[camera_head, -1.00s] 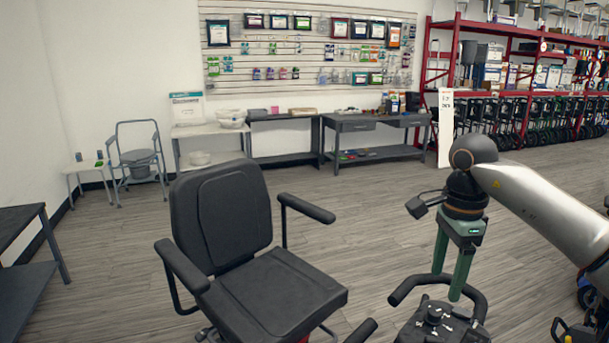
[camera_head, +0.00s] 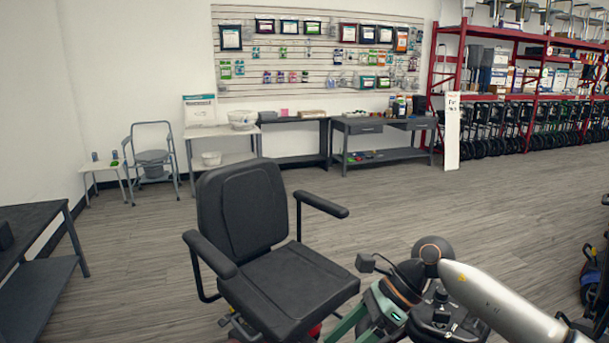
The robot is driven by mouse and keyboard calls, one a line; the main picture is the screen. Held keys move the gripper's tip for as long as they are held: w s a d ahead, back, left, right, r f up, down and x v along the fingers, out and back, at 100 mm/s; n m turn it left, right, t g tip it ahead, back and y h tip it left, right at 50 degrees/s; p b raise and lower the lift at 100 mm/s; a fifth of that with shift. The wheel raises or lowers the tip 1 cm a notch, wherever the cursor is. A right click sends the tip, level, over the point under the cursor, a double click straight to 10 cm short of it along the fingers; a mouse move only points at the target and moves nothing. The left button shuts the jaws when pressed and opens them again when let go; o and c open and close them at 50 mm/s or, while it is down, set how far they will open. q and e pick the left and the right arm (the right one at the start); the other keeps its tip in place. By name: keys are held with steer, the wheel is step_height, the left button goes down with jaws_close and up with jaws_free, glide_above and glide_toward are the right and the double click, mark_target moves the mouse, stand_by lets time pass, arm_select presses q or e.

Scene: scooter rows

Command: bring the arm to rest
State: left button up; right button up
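My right arm comes in from the lower right. Its gripper (camera_head: 365,334) has green fingers and hangs low at the bottom edge, between a black scooter seat (camera_head: 278,285) and a scooter's dark control head (camera_head: 438,317). The fingers are spread apart, with nothing seen between them; their tips run toward or past the bottom edge. Part of the control head is hidden behind my arm. I cannot tell whether the gripper touches the scooter. My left gripper is not in view.
A dark table (camera_head: 30,217) stands at the left. Another scooter (camera_head: 597,265) stands at the right edge. The middle floor is clear.

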steer(key=s+a+r+m+t+y+p, duration=0.1)
steer(key=s+a+r+m+t+y, duration=0.25)
steer(key=a+m+y, duration=0.85)
steer(key=w+d+f+m+t+h+p, duration=0.1)
steer(key=d+f+m+t+h, duration=0.6)
steer(key=m, duration=0.6)
steer(key=w+d+f+m+t+h+p, duration=0.1)
steer(key=d+f+m+t+h, duration=0.2)
steer(key=d+m+t, duration=0.7)
steer(key=s+d+f+m+g+h, duration=0.3)
steer(key=s+f+m+g+h, duration=0.1)
steer(key=s+f+m, duration=0.4)
steer(key=s+d+f+m+g+h, duration=0.3)
steer(key=s+f+m, duration=0.5)
steer(key=f, duration=0.3)
steer(key=shift+s+f+g+h+p, duration=0.15)
steer(key=shift+s+g+h+p, duration=0.4)
steer(key=shift+s+g, duration=0.3)
